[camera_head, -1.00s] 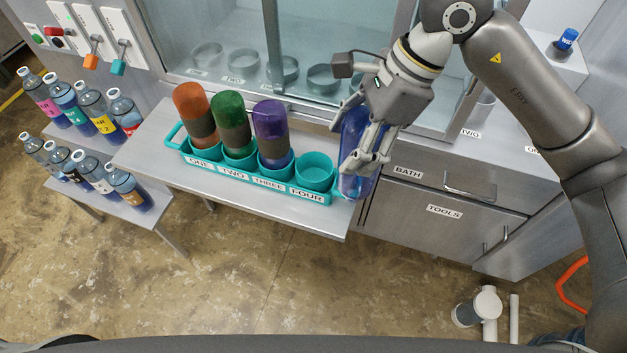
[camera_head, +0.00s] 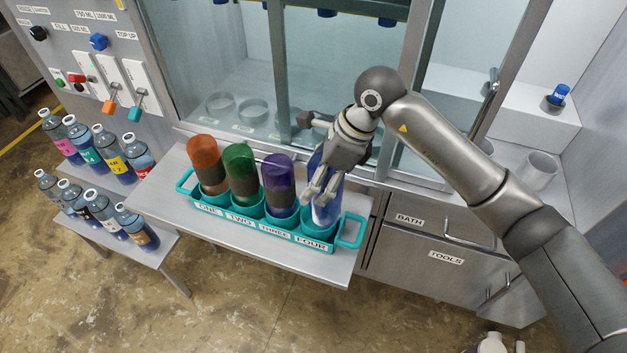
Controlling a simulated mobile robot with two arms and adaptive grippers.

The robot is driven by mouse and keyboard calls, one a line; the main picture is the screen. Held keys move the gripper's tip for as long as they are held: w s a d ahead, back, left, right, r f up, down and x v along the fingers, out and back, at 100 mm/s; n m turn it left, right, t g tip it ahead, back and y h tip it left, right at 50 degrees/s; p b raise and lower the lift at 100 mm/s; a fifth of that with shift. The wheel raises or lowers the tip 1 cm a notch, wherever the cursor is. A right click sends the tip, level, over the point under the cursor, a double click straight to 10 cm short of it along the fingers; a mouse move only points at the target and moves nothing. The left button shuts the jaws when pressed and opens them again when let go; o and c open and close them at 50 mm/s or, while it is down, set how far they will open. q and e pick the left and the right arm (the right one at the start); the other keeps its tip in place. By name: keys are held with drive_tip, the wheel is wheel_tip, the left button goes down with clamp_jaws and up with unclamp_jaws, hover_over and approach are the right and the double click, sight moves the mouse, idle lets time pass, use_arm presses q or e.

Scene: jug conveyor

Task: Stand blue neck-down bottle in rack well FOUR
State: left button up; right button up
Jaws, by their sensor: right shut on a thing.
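The teal rack (camera_head: 351,231) stands on the metal bench with wells labelled ONE to FOUR. An orange bottle (camera_head: 206,160), a green bottle (camera_head: 240,170) and a purple bottle (camera_head: 279,178) stand in wells ONE, TWO and THREE. My right gripper (camera_head: 321,194) is shut on the blue bottle (camera_head: 327,213), which is roughly upright at well FOUR (camera_head: 313,231). Its lower end appears within the well's rim; whether it rests on the bottom cannot be told. The gripper hides much of the bottle.
The bench (camera_head: 290,263) has bare space in front of the rack. Several labelled bottles stand on the stepped shelf (camera_head: 170,243) at left. A glass-fronted cabinet (camera_head: 255,75) rises close behind the rack. A grey cup (camera_head: 540,170) stands on the right counter.

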wheel_tip(320, 180, down, 6)
drive_tip(key=w+a+p, duration=0.1)
drive_tip(key=w, duration=0.1)
drive_tip(key=shift+w+a+f+p, duration=0.15)
drive_tip(key=shift+w+p, duration=0.15)
drive_tip(key=shift+w, duration=0.05)
drive_tip(key=shift+f, duration=0.2)
drive_tip(key=o, duration=1)
drive_tip(key=shift+r, duration=0.15)
